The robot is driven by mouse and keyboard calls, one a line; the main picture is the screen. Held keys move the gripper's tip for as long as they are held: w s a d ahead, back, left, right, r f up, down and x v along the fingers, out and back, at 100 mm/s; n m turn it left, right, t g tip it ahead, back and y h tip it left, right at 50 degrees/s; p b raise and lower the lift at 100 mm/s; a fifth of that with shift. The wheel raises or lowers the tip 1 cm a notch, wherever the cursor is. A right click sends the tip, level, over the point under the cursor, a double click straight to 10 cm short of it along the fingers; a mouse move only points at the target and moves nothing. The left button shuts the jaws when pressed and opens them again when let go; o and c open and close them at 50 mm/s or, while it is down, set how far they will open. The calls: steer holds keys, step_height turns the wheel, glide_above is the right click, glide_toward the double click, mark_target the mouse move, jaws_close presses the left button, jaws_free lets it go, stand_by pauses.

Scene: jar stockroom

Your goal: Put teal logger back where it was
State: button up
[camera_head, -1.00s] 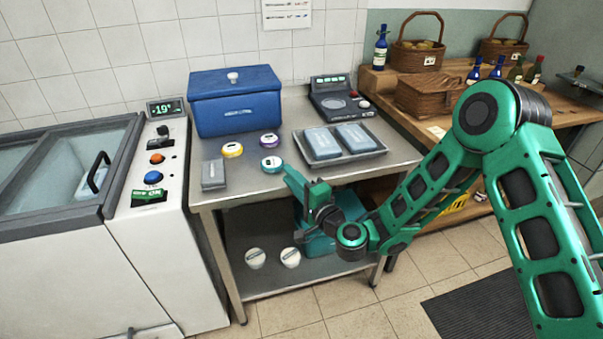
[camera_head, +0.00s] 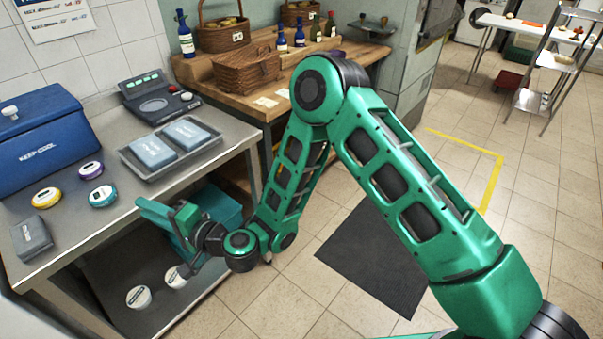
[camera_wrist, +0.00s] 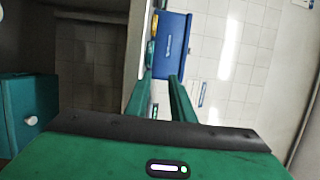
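The teal logger (camera_head: 102,195), a round white-topped disc with a teal rim, lies on the steel table near its front edge. The purple logger (camera_head: 90,170) lies just behind it and the yellow logger (camera_head: 46,196) to its left. My gripper (camera_head: 150,208) is beside the table's front edge, to the right of the teal logger and apart from it. In the wrist view my gripper (camera_wrist: 155,88) shows two separated fingers with nothing between them.
The steel table (camera_head: 150,190) also bears a blue cool box (camera_head: 45,140), a tray (camera_head: 212,143) with two blue packs, a scale (camera_head: 155,100) and a grey block (camera_head: 32,238). A teal box (camera_head: 218,206) and two white tubs are below. Floor to the right is open around a dark mat (camera_head: 375,255).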

steer(key=w+d+r+n+g+h, duration=0.1)
steer(key=w+d+n+h, duration=0.2)
steer(key=d, duration=0.9)
steer(key=w+d+r+n+g+h, duration=0.1)
steer(key=w+d+n+h, duration=0.25)
steer(key=d, duration=0.85)
steer(key=w+d+r+n+g+h, duration=0.1)
steer(key=w+d+n+h, duration=0.2)
steer(key=d, duration=1)
steer(key=s+d+r+m+h, duration=0.1)
steer(key=s+d+m+h, duration=0.1)
steer(key=d, duration=0.7)
steer(key=s+d+r+m+h, duration=0.1)
steer(key=s+d+h, duration=0.1)
steer(key=d, duration=0.7)
steer(key=s+d+r+m+g+h, duration=0.2)
steer(key=s+d, duration=0.6)
steer(key=s+d+r+m+g+h, duration=0.1)
steer(key=s+d+r+m, duration=0.15)
steer(key=s+d, duration=0.5)
steer(key=s+d+m+g, duration=0.2)
steer(key=s+d+m, duration=0.1)
steer(key=s, duration=0.7)
steer(key=shift+r, duration=0.25)
